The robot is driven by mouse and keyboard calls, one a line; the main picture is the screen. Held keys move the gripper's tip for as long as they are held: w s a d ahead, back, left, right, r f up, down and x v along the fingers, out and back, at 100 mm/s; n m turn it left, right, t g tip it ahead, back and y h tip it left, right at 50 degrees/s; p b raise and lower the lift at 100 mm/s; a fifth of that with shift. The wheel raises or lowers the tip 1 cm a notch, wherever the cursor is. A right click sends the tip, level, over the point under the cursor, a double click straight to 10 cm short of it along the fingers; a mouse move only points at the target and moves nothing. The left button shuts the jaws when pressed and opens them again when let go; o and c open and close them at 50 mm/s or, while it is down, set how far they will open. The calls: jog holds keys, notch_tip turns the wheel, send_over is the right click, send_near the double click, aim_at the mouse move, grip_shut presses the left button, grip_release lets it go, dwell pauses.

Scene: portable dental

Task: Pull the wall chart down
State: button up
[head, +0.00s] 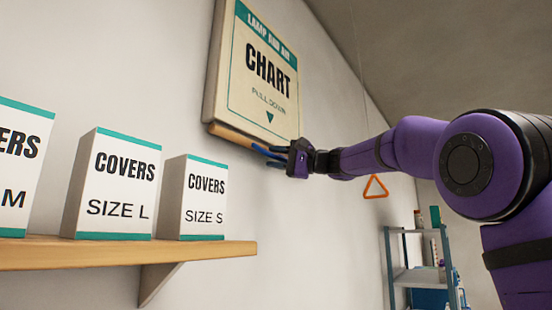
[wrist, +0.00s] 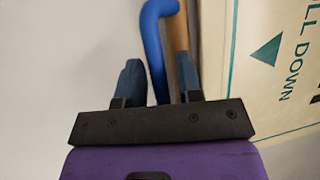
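The wall chart (head: 268,62) hangs high on the wall in the head view, cream and teal, marked "CHART" and "PULL DOWN". A wooden bar (head: 232,135) runs along its lower edge. A blue handle (head: 268,153) sits at the bar. My gripper (head: 278,154) is at this handle, just below the chart. In the wrist view, my gripper (wrist: 160,82) is open, with the blue handle (wrist: 153,40) between its fingers and a small gap on the right side. The wooden bar (wrist: 180,25) and the chart (wrist: 272,75) lie to the right. The handle's lower end is hidden by the gripper.
A wooden shelf (head: 130,252) at the lower left carries white cover boxes, including size L (head: 115,185) and size S (head: 200,200). An orange triangular pull (head: 375,187) hangs on a cord right of my gripper. A blue-grey rack (head: 415,265) stands at the lower right.

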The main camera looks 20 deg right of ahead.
grip_shut()
notch_tip(320, 180, down, 36)
jog(key=shift+f, duration=0.2)
jog(key=shift+o, duration=1.1)
grip_release()
jog(key=shift+d, duration=0.1)
jog(key=v, duration=1)
jog(key=shift+s+d, duration=0.2)
jog(key=shift+d, duration=0.05)
